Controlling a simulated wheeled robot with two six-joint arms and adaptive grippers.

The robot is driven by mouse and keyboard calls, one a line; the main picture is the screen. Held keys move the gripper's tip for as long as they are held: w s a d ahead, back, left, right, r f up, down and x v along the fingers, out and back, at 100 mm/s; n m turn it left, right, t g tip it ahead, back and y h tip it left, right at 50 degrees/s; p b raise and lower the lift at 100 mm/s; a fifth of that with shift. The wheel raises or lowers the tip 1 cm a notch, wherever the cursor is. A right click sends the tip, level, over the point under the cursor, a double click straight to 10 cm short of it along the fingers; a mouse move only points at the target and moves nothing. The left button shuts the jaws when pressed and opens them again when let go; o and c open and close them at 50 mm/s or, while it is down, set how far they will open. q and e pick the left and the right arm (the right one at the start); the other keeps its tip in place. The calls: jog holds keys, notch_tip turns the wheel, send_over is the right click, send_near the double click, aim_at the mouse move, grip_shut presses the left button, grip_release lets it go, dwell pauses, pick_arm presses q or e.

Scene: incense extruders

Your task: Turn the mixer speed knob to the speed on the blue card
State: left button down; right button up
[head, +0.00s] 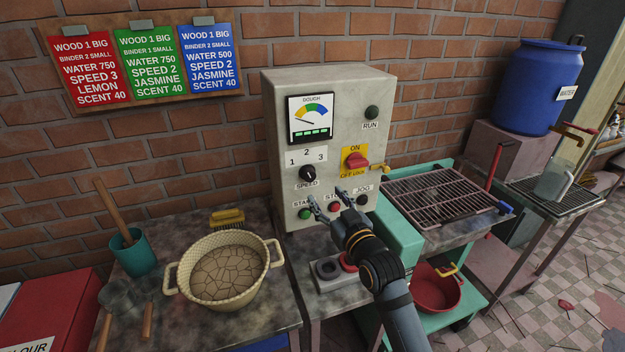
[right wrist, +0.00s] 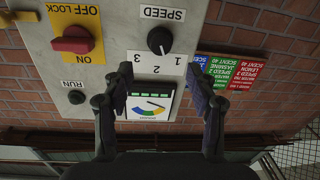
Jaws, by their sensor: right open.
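The black speed knob (head: 308,173) is on the grey control box (head: 380,92), below the numerals 1, 2 and 3. It also shows in the right wrist view (right wrist: 160,40), upside down, with a small white mark on it. The blue card (head: 207,58) hangs on the wall board and reads speed 2. My right gripper (head: 331,199) is open and empty in front of the box, below the knob in the head view. Its fingers (right wrist: 157,88) are apart and do not touch the knob. My left gripper is not in view.
A red switch (head: 356,160) on a yellow plate is right of the knob. Start (head: 305,213), stop (head: 334,207) and jog (head: 362,200) buttons are below. A basin (head: 222,268) of dough stands on the left table. A metal rack (head: 437,198) is at right.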

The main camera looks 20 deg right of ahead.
aim_at(311, 178)
jog(key=w, duration=0.3)
jog(key=w+p, duration=0.1)
jog(key=w, duration=0.2)
jog(key=w+a+p, duration=0.1)
jog(key=w, duration=0.2)
jog(key=shift+w, duration=0.35)
jog(key=shift+c, duration=0.2)
jog(key=c, duration=1.1)
jog(key=m+p, duration=0.2)
jog(key=m, duration=0.1)
jog(key=shift+r, duration=0.15)
jog(key=shift+m+p, duration=0.3)
jog(key=shift+m, duration=0.5)
jog(key=shift+f, duration=0.2)
jog(key=o, duration=1.1)
jog(key=shift+o, duration=0.2)
